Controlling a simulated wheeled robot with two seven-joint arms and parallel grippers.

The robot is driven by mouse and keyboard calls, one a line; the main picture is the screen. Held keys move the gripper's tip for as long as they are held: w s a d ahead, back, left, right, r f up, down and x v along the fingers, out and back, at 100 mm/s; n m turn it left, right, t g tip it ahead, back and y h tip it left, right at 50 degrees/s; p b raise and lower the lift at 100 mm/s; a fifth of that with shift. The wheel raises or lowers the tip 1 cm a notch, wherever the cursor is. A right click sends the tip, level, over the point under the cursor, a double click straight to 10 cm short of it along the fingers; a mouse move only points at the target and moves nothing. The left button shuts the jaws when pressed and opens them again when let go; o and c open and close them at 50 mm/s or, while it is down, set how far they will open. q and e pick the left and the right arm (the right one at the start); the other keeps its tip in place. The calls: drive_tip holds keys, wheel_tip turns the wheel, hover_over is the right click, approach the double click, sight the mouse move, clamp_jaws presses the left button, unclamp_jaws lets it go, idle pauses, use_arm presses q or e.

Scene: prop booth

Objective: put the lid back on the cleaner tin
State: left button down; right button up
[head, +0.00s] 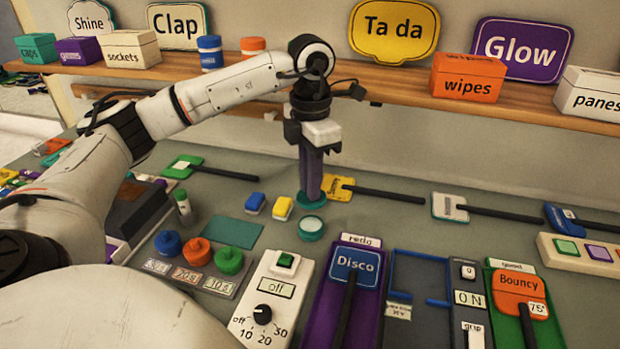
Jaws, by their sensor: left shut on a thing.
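The cleaner tin (311,228) is a small, round teal tin on the grey bench, with a pale disc showing inside its top. It stands open. My left gripper (311,192) points straight down just behind the tin, its long purplish fingers shut on a teal lid (306,202). The fingers hide much of the lid. The lid is apart from the tin, and I cannot tell whether it touches the bench. My right gripper is not in view.
A blue block (255,202) and a yellow block (282,208) lie left of the tin. A yellow paddle (338,187) lies close right of the fingers. A wooden shelf (390,83) runs behind.

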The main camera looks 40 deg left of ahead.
use_arm(q)
drive_tip(key=shift+a+f, duration=0.1)
drive_tip(key=shift+f, duration=0.1)
wheel_tip(320, 180, down, 4)
drive_tip(key=b, duration=0.4)
drive_tip(key=shift+f, duration=0.1)
drive_tip(key=shift+f+b, duration=0.45)
drive_tip(key=shift+f, duration=0.45)
drive_tip(key=shift+p, duration=0.3)
drive_tip(key=shift+f, duration=0.1)
idle(1.4)
idle(0.3)
drive_tip(key=c, duration=1.2)
unclamp_jaws()
